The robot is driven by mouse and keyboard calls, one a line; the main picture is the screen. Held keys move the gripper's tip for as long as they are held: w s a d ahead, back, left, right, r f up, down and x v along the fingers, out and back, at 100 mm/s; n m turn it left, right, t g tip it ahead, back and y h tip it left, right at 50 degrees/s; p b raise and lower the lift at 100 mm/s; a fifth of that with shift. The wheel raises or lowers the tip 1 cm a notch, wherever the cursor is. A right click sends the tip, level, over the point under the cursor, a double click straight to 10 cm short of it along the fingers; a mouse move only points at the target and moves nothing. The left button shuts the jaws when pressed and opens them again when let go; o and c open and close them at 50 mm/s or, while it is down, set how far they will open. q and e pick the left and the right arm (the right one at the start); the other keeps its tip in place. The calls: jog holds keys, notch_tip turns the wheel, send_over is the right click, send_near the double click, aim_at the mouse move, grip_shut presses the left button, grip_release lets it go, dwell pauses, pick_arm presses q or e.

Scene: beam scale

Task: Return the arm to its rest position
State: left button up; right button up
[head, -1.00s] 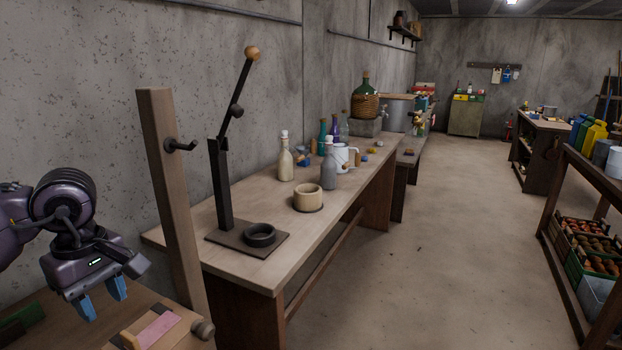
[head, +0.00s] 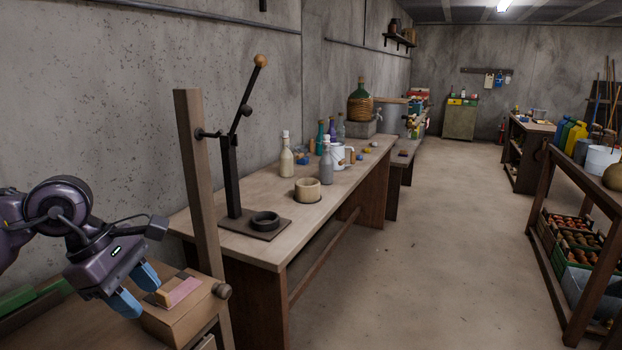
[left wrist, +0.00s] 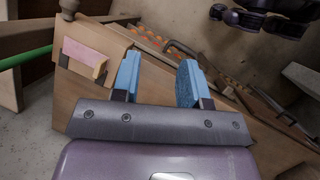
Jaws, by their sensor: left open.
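My left gripper (head: 138,288) is at the lower left of the head view, with its two blue fingers apart and nothing between them. Its arm comes in from the left edge, bent. In the left wrist view the open fingers (left wrist: 160,68) point at a wooden surface. A wooden box with a pink pad (head: 182,290) is just right of the fingers in the head view; the pad also shows in the left wrist view (left wrist: 85,57). I cannot tell whether the fingers touch anything. My right gripper cannot be made out; a dark part at the wrist view's top right is unclear.
A wooden post (head: 197,180) with a peg stands close right of the gripper. Behind it is a workbench (head: 275,245) with a lever press (head: 232,180), a wooden bowl (head: 307,190) and bottles. A shelf with crates (head: 575,245) is at right. The floor (head: 440,230) between is clear.

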pick_arm(q)
jog(key=w+d+r+n+t+h, duration=0.2)
jog(key=d+r+n+t+h, duration=0.1)
jog(key=d+n+h, duration=0.4)
jog(key=w+d+r+n+t+h, duration=0.35)
jog(key=n+h, duration=0.25)
jog(key=n, duration=0.3)
jog(key=s+a+f+n+t+y, duration=0.1)
jog(key=a+f+n+t+y, duration=0.3)
jog(key=f+n, duration=0.5)
jog(key=s+a+f+n+t+y, duration=0.1)
jog(key=f+n+t+y, duration=0.1)
jog(key=f+n+y, duration=0.55)
jog(key=s+a+f+n+t+y, duration=0.1)
jog(key=a+f+n+t+y, duration=0.15)
jog(key=f+n, duration=0.8)
jog(key=s+a+f+n+g+y, duration=0.1)
jog(key=s+f+n, duration=0.4)
jog(key=s, duration=0.5)
jog(key=s+a+f+n+g+y, duration=0.1)
jog(key=s+f+n+g, duration=0.3)
jog(key=s+f, duration=0.6)
jog(key=shift+s+f+n+y, duration=0.3)
jog(key=shift+s+n+y, duration=0.35)
jog(key=shift+n, duration=0.25)
